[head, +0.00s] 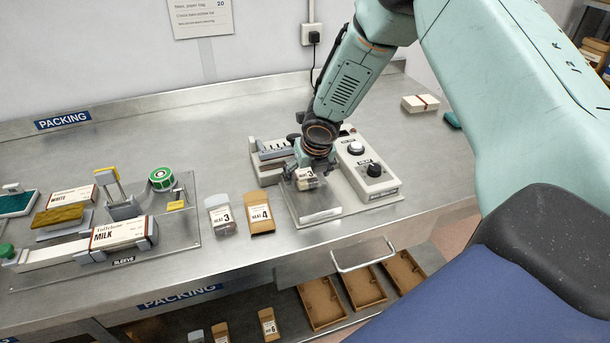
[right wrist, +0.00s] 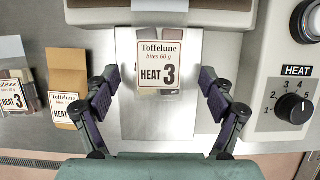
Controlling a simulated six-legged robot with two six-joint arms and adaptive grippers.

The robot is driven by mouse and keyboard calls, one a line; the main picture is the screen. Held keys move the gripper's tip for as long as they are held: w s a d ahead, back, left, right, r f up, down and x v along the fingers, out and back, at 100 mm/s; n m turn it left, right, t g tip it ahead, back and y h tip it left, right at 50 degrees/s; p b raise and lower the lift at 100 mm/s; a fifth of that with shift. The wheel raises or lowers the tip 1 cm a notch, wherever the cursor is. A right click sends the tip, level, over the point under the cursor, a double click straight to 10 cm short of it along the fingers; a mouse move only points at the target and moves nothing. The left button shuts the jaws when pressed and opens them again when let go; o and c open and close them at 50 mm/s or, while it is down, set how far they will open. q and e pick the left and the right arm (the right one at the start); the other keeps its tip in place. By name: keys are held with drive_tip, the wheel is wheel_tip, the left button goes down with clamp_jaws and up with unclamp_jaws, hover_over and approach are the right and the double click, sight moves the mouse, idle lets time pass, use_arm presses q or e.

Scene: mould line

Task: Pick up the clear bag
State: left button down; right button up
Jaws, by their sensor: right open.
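A clear bag (head: 307,183) with a white "HEAT 3" label lies on the metal plate of the heat sealer. In the right wrist view this bag (right wrist: 184,78) shows dark brown contents beside its label. My right gripper (head: 306,165) is just above it, pointing down. In the right wrist view the fingers are open, one on each side of the bag with gaps between. A second clear bag (head: 222,217), also labelled "HEAT 3", stands on the bench to the left. My left gripper is not in view.
A brown paper bag (head: 261,213) labelled "HEAT 4" stands left of the sealer (head: 362,160), whose knobs are on the right. A sleeve jig (head: 185,235) with a milk carton (head: 118,234) is at the left. Trays (head: 320,303) sit below.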

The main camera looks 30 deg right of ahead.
drive_tip(key=shift+s+a+r, duration=0.1)
drive_tip(key=shift+a+r, duration=0.05)
drive_tip(key=shift+c, duration=1)
drive_tip(key=shift+w+f, duration=0.2)
drive_tip(key=shift+w, duration=0.05)
drive_tip(key=c, duration=0.5)
drive_tip(key=shift+c, duration=0.5)
drive_tip(key=shift+s+r, duration=0.15)
drive_tip(key=shift+s, duration=0.05)
drive_tip(key=c, duration=0.5)
drive_tip(key=shift+o, duration=0.2)
drive_tip(key=shift+w, duration=0.1)
